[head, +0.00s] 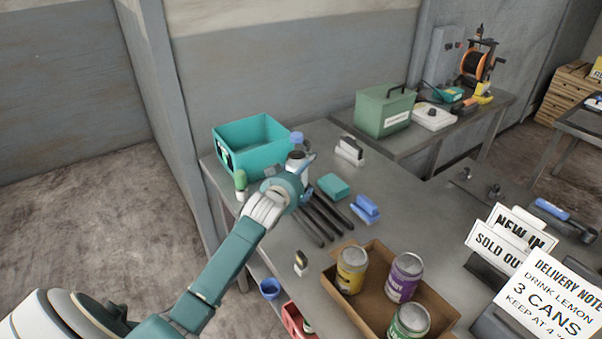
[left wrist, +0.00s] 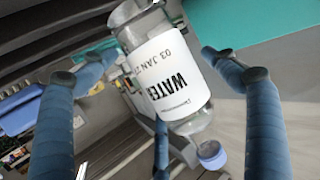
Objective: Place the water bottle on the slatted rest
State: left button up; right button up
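The water bottle shows in the left wrist view (left wrist: 178,85), clear with a white WATER label and a blue cap. It is between the blue fingers of my left gripper (left wrist: 165,95), with gaps visible on both sides. In the head view, its blue cap (head: 296,138) shows just past my left gripper (head: 295,175), which hides much of its body. The gripper looks open around the bottle. The slatted rest (head: 322,216), several dark parallel bars, lies on the table just right of and nearer than the gripper. My right gripper is not in view.
A teal crate (head: 252,130) stands behind the bottle, and a green-capped bottle (head: 240,180) is at the left edge. A cardboard box (head: 425,285) with cans is nearer. The slats look empty.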

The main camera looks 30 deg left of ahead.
pick_arm(q)
jog(key=b+v, duration=0.1)
jog(key=v, duration=1.1)
jog(key=shift+b, duration=0.3)
jog(key=shift+a+r, duration=0.1)
